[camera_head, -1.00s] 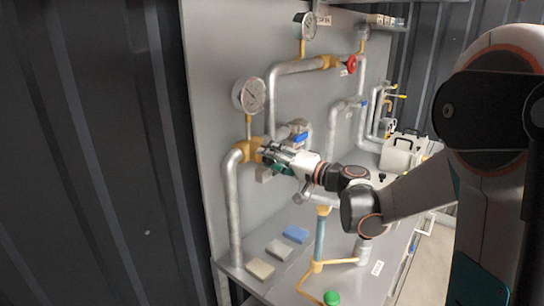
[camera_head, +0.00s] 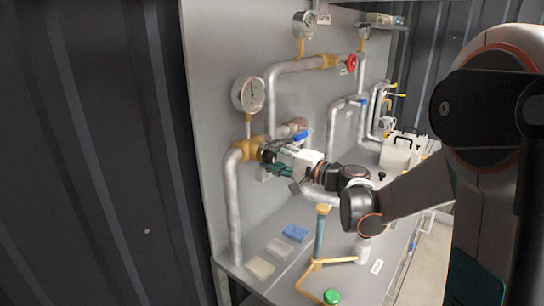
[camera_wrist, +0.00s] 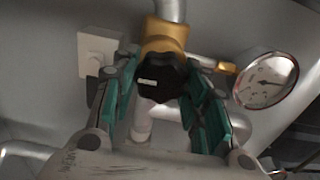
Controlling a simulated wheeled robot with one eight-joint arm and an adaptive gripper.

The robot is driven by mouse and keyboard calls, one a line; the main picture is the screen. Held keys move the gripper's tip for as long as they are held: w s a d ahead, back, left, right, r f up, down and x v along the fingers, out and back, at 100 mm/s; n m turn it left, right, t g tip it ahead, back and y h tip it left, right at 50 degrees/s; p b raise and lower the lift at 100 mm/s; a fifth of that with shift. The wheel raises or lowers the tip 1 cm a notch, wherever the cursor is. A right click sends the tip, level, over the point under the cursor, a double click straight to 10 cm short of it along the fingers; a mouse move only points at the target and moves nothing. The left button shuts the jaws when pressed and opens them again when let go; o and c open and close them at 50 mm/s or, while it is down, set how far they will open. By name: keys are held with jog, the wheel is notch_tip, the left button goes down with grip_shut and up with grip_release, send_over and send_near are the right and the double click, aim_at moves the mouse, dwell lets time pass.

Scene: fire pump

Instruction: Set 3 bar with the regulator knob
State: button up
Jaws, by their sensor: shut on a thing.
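The black regulator knob (camera_wrist: 160,78) with a small white mark sits on a brass body (camera_wrist: 165,38) in the wrist view. My gripper (camera_wrist: 160,95) has its green pads on both sides of the knob and is shut on it. In the head view my gripper (camera_head: 270,158) reaches the brass regulator (camera_head: 246,149) on the left pipe, and hides the knob. A round white gauge (camera_head: 248,94) stands above the regulator. It also shows in the wrist view (camera_wrist: 266,81), tilted; its reading is too small to tell.
A blue-handled valve (camera_head: 300,136) is just right of my gripper. A red handwheel (camera_head: 350,63) and a second gauge (camera_head: 304,25) are higher up.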

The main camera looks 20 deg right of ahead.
dwell(0.3)
jog(key=o, duration=1.1)
jog(key=v, duration=0.8)
